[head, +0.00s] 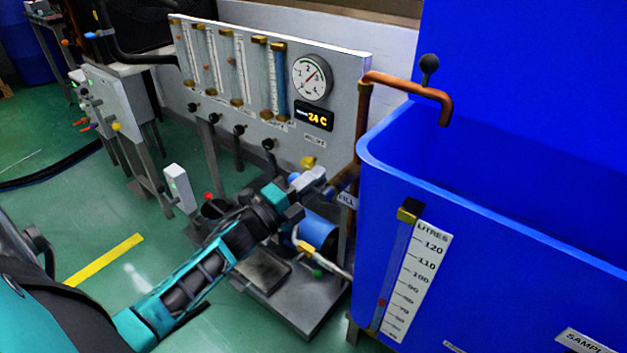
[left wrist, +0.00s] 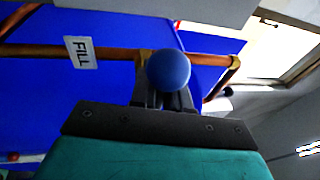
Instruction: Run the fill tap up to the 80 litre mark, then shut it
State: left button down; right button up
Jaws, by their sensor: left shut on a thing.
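My left gripper (head: 312,180) is at the fill tap beside the copper pipe (head: 362,125), next to the FILL label (head: 346,200). In the left wrist view, its fingers are shut on the tap's round blue knob (left wrist: 168,70), with the FILL tag (left wrist: 80,52) on the left. The blue tank (head: 500,255) stands on the right, with the copper spout (head: 445,108) over its rim. No stream shows at the spout. The tank's litre scale (head: 418,280) has a gauge tube with a small red marker (head: 381,303) low down; its exact reading is too small to tell.
A white panel (head: 340,70) with flow tubes, a round dial (head: 312,77) and a 24 C display (head: 314,115) stands behind my left arm. A blue motor or pump (head: 318,230) sits on a grey base below the gripper.

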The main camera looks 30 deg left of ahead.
pick_arm(q)
jog(key=c, duration=1.2)
grip_release()
jog(key=shift+s, duration=0.1)
jog(key=p+v, duration=0.1)
jog(key=v, duration=1.1)
jog(key=shift+s+a+f, duration=0.1)
jog(key=shift+s+a, duration=0.05)
jog(key=shift+s, duration=0.2)
pick_arm(e)
jog(key=shift+d+r, duration=0.1)
jog(key=shift+r, duration=0.45)
